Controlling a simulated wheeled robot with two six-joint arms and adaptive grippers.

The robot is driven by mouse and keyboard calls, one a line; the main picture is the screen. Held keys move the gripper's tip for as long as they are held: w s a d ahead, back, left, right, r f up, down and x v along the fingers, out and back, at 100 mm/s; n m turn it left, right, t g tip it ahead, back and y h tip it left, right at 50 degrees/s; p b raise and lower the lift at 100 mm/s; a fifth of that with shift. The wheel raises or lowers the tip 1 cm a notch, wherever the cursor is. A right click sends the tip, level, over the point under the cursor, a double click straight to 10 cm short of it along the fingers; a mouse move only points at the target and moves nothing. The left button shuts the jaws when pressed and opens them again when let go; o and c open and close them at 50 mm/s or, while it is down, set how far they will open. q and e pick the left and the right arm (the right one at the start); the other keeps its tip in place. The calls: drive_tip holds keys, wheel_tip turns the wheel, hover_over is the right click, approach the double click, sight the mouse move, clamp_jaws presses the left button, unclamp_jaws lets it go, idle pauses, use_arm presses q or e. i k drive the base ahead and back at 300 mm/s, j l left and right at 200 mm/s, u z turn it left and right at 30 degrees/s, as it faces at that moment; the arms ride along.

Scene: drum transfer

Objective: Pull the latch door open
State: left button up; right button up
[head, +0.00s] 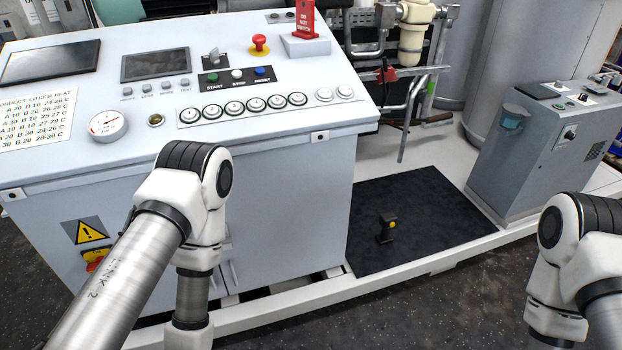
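The white control cabinet (285,220) fills the left and middle of the head view. Its front has a vertical seam beside my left arm, with flat panels on both sides. I cannot tell which panel is the latch door; no panel looks open. My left arm's elbow covers part of the front, and any handle there is mostly hidden. Both of my arms bend down out of the picture, so neither gripper shows.
A red-and-yellow switch (96,260) sits under a warning sign (84,232) on the cabinet front. A black mat (440,210) with a small black pedal-like block (387,229) lies right of the cabinet. A grey cabinet (535,150) stands farther right. A white frame edge (300,298) runs along the floor.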

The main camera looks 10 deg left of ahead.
sight(288, 208)
drive_tip(key=i+u, duration=0.1)
drive_tip(key=u, duration=0.3)
drive_tip(key=j+u, duration=0.1)
drive_tip(key=u, duration=0.3)
drive_tip(key=i+u, duration=0.15)
drive_tip(key=u, duration=0.25)
drive_tip(key=i+u, duration=0.1)
drive_tip(key=u, duration=0.3)
